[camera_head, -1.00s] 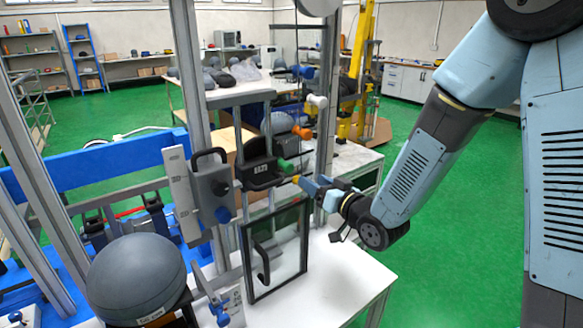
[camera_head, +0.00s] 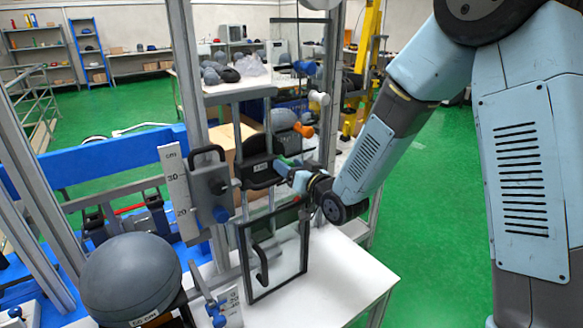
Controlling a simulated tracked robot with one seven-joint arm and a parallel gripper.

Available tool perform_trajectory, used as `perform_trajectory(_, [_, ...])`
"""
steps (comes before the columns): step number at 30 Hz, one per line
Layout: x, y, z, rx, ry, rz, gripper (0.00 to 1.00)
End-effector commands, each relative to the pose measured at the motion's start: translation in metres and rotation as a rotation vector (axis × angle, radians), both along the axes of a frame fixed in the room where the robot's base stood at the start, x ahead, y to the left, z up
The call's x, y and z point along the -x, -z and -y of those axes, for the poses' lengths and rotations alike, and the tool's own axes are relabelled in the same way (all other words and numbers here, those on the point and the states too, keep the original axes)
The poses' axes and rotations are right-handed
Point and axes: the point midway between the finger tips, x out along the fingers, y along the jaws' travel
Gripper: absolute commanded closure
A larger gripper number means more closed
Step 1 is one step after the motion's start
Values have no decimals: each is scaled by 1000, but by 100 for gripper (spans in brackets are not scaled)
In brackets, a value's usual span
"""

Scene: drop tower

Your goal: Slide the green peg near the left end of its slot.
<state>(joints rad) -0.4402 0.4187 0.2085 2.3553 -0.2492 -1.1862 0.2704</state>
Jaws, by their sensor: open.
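The green peg (camera_head: 283,162) is a small green tip at the right side of a black labelled block (camera_head: 258,174). My gripper (camera_head: 292,176) is open, with its fingers pointing left right by the green peg. I cannot tell whether the fingers touch the peg or lie around it. The gripper hides part of the peg's base, and the slot is too small and covered to make out.
A black-framed glass door (camera_head: 283,255) stands below. A grey upright post (camera_head: 326,120) rises close to my gripper. A scale plate (camera_head: 178,190) and dark ball (camera_head: 130,280) are left.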

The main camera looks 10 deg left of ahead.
Motion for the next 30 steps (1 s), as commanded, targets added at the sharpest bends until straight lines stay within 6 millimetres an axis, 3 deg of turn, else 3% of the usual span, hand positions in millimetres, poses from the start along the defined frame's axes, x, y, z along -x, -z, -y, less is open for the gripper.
perform_trajectory(2, [0, 0, 0, 0, 1, 0, 41])
perform_trajectory(20, [-1, 0, 1, 0, 2, 0, 98])
perform_trajectory(30, [0, 0, 0, 0, 0, 0, 100])
